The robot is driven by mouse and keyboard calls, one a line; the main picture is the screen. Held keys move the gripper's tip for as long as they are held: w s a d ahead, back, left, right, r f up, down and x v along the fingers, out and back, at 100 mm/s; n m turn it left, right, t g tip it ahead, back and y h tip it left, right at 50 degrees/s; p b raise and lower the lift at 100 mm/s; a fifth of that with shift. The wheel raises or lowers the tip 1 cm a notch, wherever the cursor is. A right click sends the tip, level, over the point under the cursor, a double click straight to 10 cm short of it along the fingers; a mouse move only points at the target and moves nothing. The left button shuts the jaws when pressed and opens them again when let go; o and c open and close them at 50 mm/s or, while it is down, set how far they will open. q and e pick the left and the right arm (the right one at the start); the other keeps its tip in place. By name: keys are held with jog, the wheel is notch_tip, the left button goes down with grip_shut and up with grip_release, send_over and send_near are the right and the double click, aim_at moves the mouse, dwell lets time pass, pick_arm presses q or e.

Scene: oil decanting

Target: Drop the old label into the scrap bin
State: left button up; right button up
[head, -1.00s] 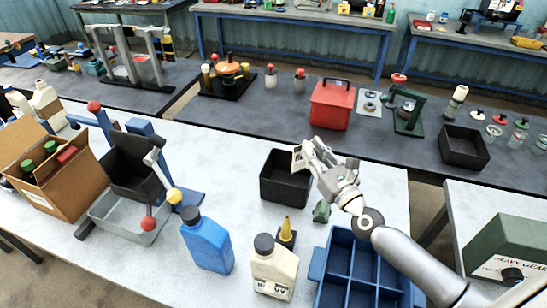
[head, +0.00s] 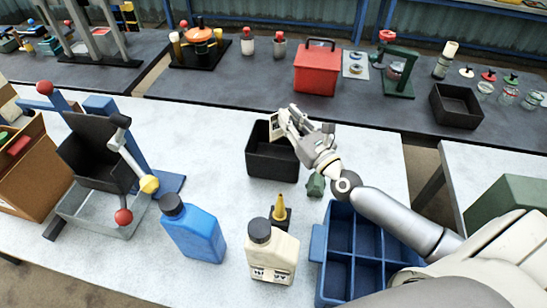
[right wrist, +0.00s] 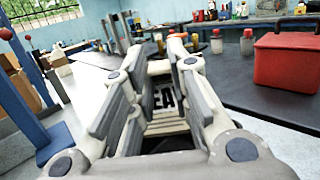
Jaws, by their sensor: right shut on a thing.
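The old label is a small pale plate (head: 283,129), held between the fingers of my right gripper (head: 287,119). In the right wrist view dark letters show on the label (right wrist: 166,98) between the fingers. The gripper is shut on it, and it appears over the back part of an open black bin (head: 272,166), which looks like the scrap bin. The exact height above the rim is hard to tell. The hand hides part of the bin's inside. My left gripper is out of view.
A blue divided crate (head: 317,270) stands below my right arm. A small green object (head: 315,185), a yellow-tipped item (head: 281,207), a cream jug (head: 270,255) and a blue jug (head: 195,232) stand nearby. A tilting stand is at left. Clear table lies left of the bin.

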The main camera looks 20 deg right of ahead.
jog(key=shift+s, duration=0.1)
jog(key=o, duration=0.7)
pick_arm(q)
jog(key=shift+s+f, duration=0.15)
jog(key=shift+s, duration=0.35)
pick_arm(e)
jog(key=v, duration=1.2)
